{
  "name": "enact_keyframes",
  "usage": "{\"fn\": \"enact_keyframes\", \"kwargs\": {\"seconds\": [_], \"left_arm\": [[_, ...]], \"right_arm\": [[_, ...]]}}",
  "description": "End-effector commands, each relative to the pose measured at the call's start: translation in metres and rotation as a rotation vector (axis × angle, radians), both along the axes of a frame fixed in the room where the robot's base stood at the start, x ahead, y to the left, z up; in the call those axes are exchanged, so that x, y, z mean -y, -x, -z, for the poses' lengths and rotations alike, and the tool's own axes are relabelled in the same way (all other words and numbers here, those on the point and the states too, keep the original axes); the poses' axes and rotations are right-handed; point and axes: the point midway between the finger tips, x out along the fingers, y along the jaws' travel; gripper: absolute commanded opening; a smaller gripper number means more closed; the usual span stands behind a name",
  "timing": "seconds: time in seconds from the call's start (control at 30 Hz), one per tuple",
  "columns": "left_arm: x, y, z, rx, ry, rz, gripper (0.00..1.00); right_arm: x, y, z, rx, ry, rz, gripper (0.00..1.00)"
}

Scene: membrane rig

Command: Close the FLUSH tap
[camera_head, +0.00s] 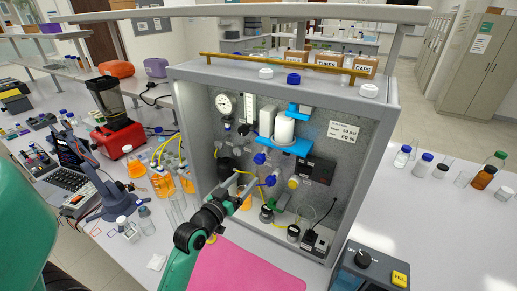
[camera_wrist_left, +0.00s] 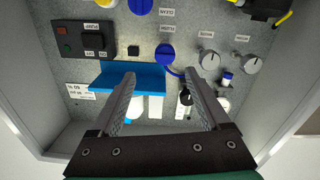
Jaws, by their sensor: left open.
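Two blue taps are on the grey rig panel, an upper one (camera_head: 259,158) and a lower one (camera_head: 271,181). The left wrist view is upside down: one blue tap (camera_wrist_left: 165,55) is beside the blue bracket, and another (camera_wrist_left: 140,5) is cut by the top edge. My left gripper (camera_head: 243,180) is open and empty in front of the panel, left of the taps. In the wrist view its fingertips (camera_wrist_left: 158,80) are apart, with nothing between them. My right gripper is out of view.
A blue bracket (camera_head: 290,146) holds a white cylinder (camera_head: 284,128) above the taps. Grey knobs (camera_wrist_left: 210,60), a pump switch box (camera_head: 315,168) and yellow tubes are nearby. Side walls enclose the panel. A pink sheet (camera_head: 250,268) lies in front, and a control box (camera_head: 368,272) stands front right.

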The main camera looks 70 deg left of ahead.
Motion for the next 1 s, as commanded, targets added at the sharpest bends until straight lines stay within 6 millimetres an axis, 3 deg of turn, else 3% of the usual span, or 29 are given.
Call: {"fn": "enact_keyframes", "kwargs": {"seconds": [0.1, 0.27, 0.7, 1.0], "left_arm": [[-0.007, 0.007, -0.002, 0.001, -0.002, -0.021, 0.80], [-0.012, 0.001, -0.002, 0.001, -0.004, -0.019, 0.80], [-0.073, -0.063, -0.002, 0.003, -0.004, -0.016, 0.80], [-0.088, -0.077, -0.002, 0.001, -0.004, -0.017, 0.80]], "right_arm": [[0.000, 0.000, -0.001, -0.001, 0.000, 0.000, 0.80], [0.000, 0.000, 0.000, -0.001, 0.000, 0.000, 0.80], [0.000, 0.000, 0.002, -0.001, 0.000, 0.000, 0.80], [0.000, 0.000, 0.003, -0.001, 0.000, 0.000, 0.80]]}}
